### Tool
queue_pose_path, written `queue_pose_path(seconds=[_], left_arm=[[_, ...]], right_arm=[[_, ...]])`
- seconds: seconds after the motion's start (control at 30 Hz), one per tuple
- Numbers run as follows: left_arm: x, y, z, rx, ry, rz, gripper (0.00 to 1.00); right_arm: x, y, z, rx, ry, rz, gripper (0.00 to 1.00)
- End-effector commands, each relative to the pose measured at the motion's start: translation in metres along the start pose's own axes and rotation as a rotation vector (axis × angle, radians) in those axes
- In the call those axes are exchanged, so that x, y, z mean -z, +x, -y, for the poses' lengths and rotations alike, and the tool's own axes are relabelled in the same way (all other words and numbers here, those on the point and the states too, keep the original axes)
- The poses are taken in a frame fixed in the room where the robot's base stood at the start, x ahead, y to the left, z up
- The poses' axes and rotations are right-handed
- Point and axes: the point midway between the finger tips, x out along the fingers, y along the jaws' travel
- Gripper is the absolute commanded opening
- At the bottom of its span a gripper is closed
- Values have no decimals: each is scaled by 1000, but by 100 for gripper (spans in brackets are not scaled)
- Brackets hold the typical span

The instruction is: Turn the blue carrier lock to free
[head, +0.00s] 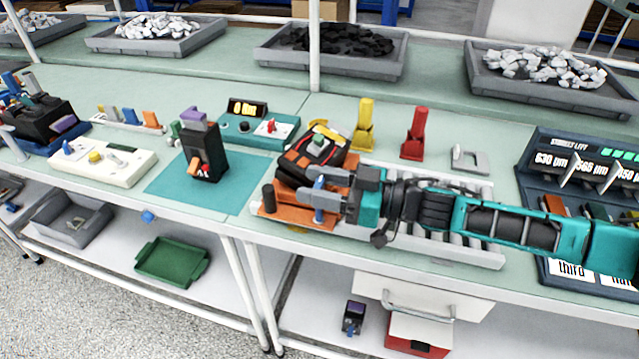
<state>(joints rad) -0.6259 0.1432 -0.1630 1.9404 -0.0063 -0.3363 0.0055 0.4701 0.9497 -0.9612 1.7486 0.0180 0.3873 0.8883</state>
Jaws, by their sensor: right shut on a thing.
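An orange carrier (268,214) sits at the left end of the roller track, with a black and orange device (304,148) on it. My right gripper (318,196) reaches in from the right, low over the carrier's front part. Its jaws are shut on a small blue part, taken to be the blue carrier lock (319,214), at the carrier's right side. The fingers hide most of the lock, so its turn position cannot be told. My left gripper is not in view.
A black breaker (207,165) stands on a teal mat left of the carrier. Behind stand a test box (258,127) with a small display, a yellow stand (364,128) and a red stand (414,135). The rollers (460,250) right of the carrier lie under my right arm.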

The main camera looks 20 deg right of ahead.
Motion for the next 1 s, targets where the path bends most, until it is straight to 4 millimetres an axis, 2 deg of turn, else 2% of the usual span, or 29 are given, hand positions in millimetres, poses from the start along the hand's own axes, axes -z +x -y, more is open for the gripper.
queue_pose_path(seconds=[0.07, 0.1, 0.2, 0.47, 0.57, 0.67, 1.0], left_arm=[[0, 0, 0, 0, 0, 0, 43], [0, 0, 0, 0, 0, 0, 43], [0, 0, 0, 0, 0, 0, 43], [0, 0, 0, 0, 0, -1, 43], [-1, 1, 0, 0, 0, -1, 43], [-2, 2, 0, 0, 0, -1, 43], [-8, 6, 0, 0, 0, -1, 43]], right_arm=[[-2, 1, 5, 10, 4, -1, 17], [-2, 1, 5, 11, 4, -1, 50], [-2, 1, 5, 9, 4, -1, 60], [-1, 0, 2, 4, 2, 0, 61], [-2, -6, 2, 2, 2, 2, 61], [-3, -20, 2, 2, 1, 4, 61], [-4, -92, 3, 4, 4, 6, 61]])
